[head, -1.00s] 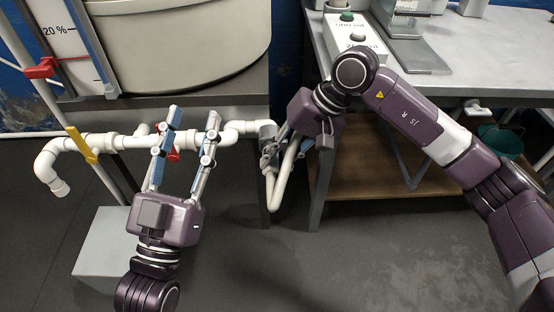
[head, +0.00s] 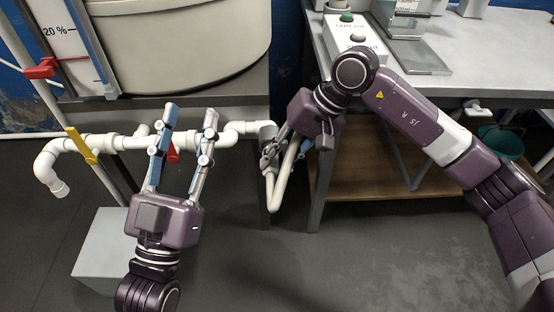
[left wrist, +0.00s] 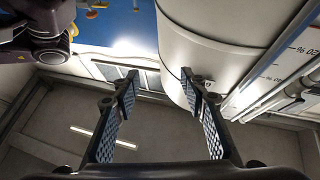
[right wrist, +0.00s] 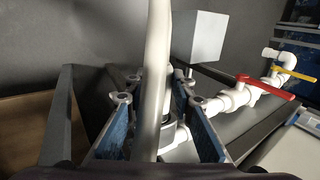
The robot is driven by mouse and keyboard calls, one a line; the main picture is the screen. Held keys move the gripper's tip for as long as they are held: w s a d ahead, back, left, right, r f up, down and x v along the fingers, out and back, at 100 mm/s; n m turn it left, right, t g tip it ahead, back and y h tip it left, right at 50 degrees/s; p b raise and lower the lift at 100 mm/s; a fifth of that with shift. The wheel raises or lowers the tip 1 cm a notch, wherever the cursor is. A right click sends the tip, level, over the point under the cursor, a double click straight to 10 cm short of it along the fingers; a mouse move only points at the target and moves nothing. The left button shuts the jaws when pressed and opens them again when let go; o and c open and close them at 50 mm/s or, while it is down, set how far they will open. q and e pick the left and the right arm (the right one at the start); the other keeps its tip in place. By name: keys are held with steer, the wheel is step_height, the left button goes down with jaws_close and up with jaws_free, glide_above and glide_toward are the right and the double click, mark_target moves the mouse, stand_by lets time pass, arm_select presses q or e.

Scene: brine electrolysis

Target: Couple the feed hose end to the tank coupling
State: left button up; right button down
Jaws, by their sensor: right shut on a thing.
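The white feed hose (head: 279,192) hangs in a loop below my right gripper (head: 272,150). In the right wrist view the hose (right wrist: 156,60) runs down between the two blue-padded fingers of the right gripper (right wrist: 157,100), which is shut on its end. The grey tank coupling (head: 266,129) is at the right end of the white pipe, right at these fingers. The hose end is mostly hidden, so I cannot tell whether it is seated in the coupling. My left gripper (head: 190,112) is open and empty, its fingers over the white pipe; it also shows in the left wrist view (left wrist: 158,78).
The white pipe (head: 103,142) carries a yellow-handled valve (head: 82,145) and a red-handled one (head: 173,155). The white tank (head: 180,50) stands behind. A pale block (head: 100,245) sits at lower left. The table (head: 455,78) is at right. Front floor is clear.

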arm_select(q)
steer(key=shift+s+a+r+t+h, duration=0.1)
steer(key=shift+s+r+t+h, duration=0.1)
steer(key=shift+s+r+t, duration=0.35)
steer(key=shift+s+r+t+h, duration=0.2)
steer(key=shift+s+r, duration=0.15)
steer(key=shift+r, duration=0.4)
arm_select(e)
steer(key=shift+w+r, duration=0.1)
steer(key=shift+w, duration=0.05)
steer(key=c, duration=1.6)
jaws_free()
arm_select(q)
steer(key=shift+f, duration=0.1)
steer(key=shift+f, duration=0.15)
arm_select(e)
steer(key=shift+d, duration=0.1)
steer(key=v, duration=1.2)
